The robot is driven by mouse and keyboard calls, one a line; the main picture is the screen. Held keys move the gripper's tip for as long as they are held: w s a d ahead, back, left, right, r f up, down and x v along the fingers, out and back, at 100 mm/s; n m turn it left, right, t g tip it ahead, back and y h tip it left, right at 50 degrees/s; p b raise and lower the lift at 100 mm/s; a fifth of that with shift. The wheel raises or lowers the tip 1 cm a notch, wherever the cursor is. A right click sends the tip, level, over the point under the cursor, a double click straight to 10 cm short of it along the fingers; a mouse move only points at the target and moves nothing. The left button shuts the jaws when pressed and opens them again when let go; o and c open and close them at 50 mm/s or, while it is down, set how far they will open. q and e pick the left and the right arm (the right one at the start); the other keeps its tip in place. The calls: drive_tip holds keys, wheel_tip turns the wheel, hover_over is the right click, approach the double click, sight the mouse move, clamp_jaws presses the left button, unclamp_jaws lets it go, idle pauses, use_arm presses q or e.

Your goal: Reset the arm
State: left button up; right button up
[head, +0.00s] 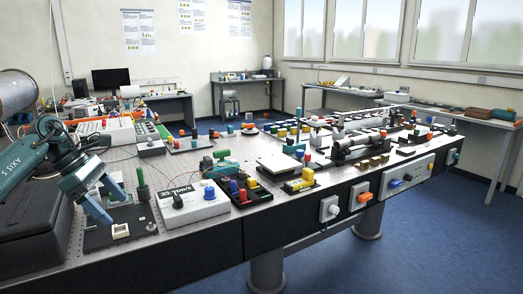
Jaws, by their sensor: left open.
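My left arm comes in from the left edge, teal with grey parts. My left gripper (113,207) points down and to the right, with its two fingers apart and nothing seen between them. It is above a dark plate (100,238) that carries a small cream block (121,231). Whether a fingertip touches the plate or block I cannot tell. My right gripper is not in view.
A green-handled post (142,180) and a white box with a black knob (194,206) stand just right of the gripper. A black case (30,225) is at the left. The perforated table holds many fittings farther right. Blue floor (420,240) is open at the front right.

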use_arm(q)
drive_tip(key=s+d+f+n+t+h+p, duration=0.15)
drive_tip(key=d+f+n+h, duration=0.25)
drive_tip(key=d, duration=0.5)
drive_tip(key=s+d+f+n+t+h+b, duration=0.15)
drive_tip(key=d+f+n+h, duration=0.25)
drive_tip(key=d, duration=0.6)
drive_tip(key=s+d+f+n+t+h+p, duration=0.2)
drive_tip(key=d+f+n+h, duration=0.2)
drive_tip(key=d, duration=0.5)
drive_tip(key=s+a+f+m+t+y, duration=0.1)
drive_tip(key=s+f+m+y, duration=0.3)
drive_tip(key=m, duration=0.7)
drive_tip(key=s+a+f+m+t+y, duration=0.2)
drive_tip(key=s+a+f+m+y, duration=0.2)
drive_tip(key=s+f+m, duration=0.4)
drive_tip(key=s+a+f+m+t+y+p, duration=0.1)
drive_tip(key=s+a+f+m+y, duration=0.1)
drive_tip(key=s+f+m+y, duration=0.4)
drive_tip(key=s+m, duration=0.5)
drive_tip(key=m, duration=0.5)
drive_tip(key=shift+a+f, duration=0.15)
drive_tip(key=shift+a, duration=0.15)
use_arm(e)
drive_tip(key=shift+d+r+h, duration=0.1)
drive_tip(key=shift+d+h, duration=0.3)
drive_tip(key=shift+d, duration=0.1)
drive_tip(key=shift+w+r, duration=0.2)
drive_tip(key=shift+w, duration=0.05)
